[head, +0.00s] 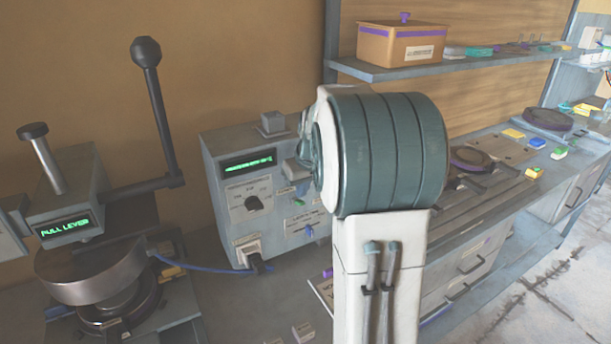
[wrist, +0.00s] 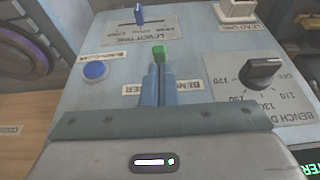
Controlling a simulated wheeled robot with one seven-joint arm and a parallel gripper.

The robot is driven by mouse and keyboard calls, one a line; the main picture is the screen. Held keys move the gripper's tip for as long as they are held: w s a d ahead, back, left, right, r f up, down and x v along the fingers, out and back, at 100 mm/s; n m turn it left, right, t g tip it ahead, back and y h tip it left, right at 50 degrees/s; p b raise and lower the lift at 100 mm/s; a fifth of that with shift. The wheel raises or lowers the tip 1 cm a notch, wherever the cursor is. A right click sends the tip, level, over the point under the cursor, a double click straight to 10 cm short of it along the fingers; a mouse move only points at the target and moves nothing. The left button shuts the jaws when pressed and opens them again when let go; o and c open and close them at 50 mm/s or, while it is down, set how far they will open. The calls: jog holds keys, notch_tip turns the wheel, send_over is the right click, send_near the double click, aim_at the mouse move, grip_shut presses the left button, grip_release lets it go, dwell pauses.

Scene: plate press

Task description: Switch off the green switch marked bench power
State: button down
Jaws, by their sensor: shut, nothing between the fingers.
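The green switch (wrist: 159,53) shows in the wrist view just beyond my fingertips, on the sloped grey panel. A label with "BENCH" and "ER" readable lies under it, partly covered by my fingers. My gripper (wrist: 160,70) is shut and empty, its two fingers side by side and pointing at the switch. The tips overlap the switch's near edge in the picture; I cannot tell whether they touch it. In the head view the control box (head: 222,178) stands left of my arm, which hides part of its front. The switch's on or off position is unclear.
Close around the switch are a blue button (wrist: 96,71), a black dial (wrist: 262,71), a blue lever (wrist: 139,14) and a white socket (wrist: 236,10). The press (head: 90,272) with its long handle (head: 155,105) stands left. A shelf (head: 460,64) hangs at right.

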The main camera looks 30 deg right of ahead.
jog(key=shift+w+f, duration=0.2)
jog(key=shift+f, duration=0.35)
jog(key=shift+f, duration=0.1)
jog(key=shift+s+f+b, duration=0.1)
jog(key=shift+b, duration=0.5)
jog(key=shift+t+b, duration=0.3)
jog(key=shift+b, duration=0.1)
